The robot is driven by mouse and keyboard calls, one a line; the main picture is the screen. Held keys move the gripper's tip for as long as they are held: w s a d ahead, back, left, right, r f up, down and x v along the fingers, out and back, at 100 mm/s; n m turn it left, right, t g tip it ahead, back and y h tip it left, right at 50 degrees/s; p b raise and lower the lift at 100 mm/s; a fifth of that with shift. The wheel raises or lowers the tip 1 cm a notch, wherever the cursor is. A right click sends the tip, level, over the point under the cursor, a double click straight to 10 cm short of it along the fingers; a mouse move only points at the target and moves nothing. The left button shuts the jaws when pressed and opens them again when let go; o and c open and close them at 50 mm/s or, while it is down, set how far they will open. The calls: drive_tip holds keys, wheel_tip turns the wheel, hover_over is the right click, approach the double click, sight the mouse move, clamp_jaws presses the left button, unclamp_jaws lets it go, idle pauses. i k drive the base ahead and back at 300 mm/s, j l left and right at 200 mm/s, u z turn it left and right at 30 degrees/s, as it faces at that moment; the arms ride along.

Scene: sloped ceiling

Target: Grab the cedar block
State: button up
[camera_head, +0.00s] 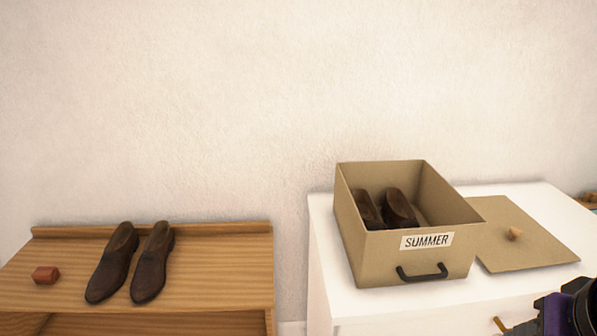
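A small reddish-brown block (45,275), which looks like the cedar block, lies on the left part of the wooden shelf top (215,262). It is to the left of a pair of dark brown shoes and apart from them. My gripper (508,325) shows only partly at the bottom right corner, dark and purple, in front of the white cabinet. It is far to the right of the block. Its fingers are mostly cut off, so I cannot tell whether it is open or shut.
The brown shoes (131,263) stand beside the block. An open cardboard box (350,240) labelled SUMMER, with dark shoes inside, stands on the white cabinet (325,250). A flat lid (545,250) with a small knob (515,233) lies beside it. A gap separates shelf and cabinet.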

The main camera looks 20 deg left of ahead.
sight(43, 275)
drive_tip(key=u, duration=2.6)
drive_tip(key=i+j+z, duration=0.25)
drive_tip(key=i+j, duration=0.55)
drive_tip(key=i+j+z, duration=0.2)
drive_tip(key=j, duration=0.15)
drive_tip(key=i+j+z, duration=0.15)
drive_tip(key=j, duration=0.2)
drive_tip(key=i+j+z, duration=0.2)
drive_tip(key=j, duration=0.2)
drive_tip(key=l+u, duration=0.35)
drive_tip(key=k+l, duration=0.05)
drive_tip(key=l, duration=0.05)
